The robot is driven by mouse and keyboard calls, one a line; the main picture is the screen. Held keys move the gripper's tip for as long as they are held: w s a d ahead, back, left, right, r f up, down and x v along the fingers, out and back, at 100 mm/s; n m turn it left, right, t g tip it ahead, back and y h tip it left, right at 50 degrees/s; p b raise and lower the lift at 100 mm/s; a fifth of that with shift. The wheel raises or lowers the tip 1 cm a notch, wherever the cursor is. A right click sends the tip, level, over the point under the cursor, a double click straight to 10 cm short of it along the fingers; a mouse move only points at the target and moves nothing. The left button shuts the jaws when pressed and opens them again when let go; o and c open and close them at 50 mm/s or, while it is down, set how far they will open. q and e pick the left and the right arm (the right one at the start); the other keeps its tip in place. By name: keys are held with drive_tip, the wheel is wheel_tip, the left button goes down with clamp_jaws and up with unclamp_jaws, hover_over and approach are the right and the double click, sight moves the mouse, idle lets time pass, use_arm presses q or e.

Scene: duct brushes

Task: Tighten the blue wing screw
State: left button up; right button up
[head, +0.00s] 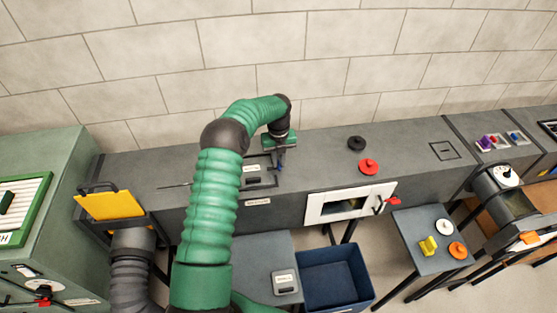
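A small blue piece, which looks like the blue wing screw (280,168), shows at the right edge of a dark-framed panel (254,171) on top of the long grey duct. My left gripper (281,160) points down right over it, at the end of my green arm. The fingers are small and dark here, and they partly hide the blue piece. I cannot tell whether they touch it or how far they are apart. My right gripper is not in view.
A black knob (357,143) and a red knob (369,167) sit on the duct to the right. A white-framed hatch (350,202) is on its front. A blue bin (335,279) stands below. A yellow plate (109,205) is at left. A side table (428,265) holds small parts.

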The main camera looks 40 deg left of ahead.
use_arm(q)
drive_tip(key=o, duration=0.3)
drive_tip(key=shift+w, duration=0.1)
drive_tip(key=shift+a, duration=0.1)
drive_tip(key=shift+r, duration=0.4)
wheel_tip(320, 180, up, 16)
drive_tip(key=b, duration=0.2)
drive_tip(key=shift+w+f, duration=0.1)
